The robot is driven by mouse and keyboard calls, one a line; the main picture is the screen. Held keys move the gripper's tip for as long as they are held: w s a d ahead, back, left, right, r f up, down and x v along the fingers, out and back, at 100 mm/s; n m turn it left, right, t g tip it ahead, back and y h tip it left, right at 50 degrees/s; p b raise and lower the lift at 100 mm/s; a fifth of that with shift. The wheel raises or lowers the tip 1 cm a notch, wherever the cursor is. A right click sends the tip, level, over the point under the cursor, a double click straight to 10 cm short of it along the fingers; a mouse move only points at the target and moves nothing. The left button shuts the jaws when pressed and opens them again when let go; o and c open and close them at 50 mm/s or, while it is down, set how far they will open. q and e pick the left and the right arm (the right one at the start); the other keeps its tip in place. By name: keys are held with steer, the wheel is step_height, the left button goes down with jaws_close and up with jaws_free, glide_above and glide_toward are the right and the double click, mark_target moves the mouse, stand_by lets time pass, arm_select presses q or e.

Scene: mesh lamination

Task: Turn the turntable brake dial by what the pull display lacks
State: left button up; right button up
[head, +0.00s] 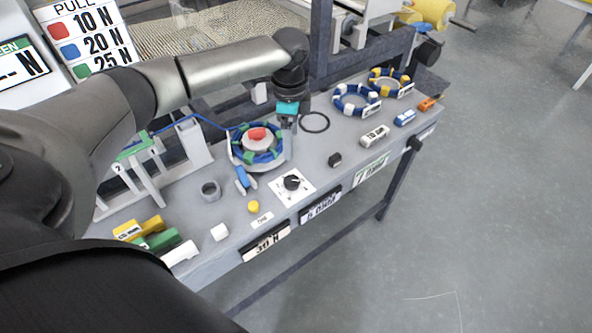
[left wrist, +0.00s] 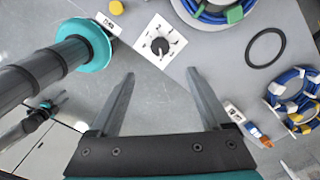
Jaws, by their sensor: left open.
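The brake dial is a black knob (head: 292,183) on a white marked plate; it also shows in the left wrist view (left wrist: 160,46). The turntable (head: 257,143) carries a blue ring with green clips and a red block at its middle. A pull display (head: 22,68) at the upper left, cut off by the edge, shows dashes and N; its green label is partly cut. My left gripper (head: 287,138) hangs over the bench beside the turntable, open and empty. In the left wrist view its fingers (left wrist: 160,74) point towards the dial, apart from it.
A PULL chart (head: 88,35) lists red 10 N, blue 20 N, green 25 N. A black ring (head: 314,122) and two clipped blue rings lie right of the turntable. A yellow knob (head: 253,206), white cube (head: 219,232) and dark block (head: 335,160) stand around the dial.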

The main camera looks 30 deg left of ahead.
mark_target(292, 180)
arm_select(q)
step_height(292, 180, down, 15)
steer(key=shift+f+b, duration=0.15)
steer(key=shift+b, duration=0.9)
steer(key=shift+c, duration=0.4)
jaws_close()
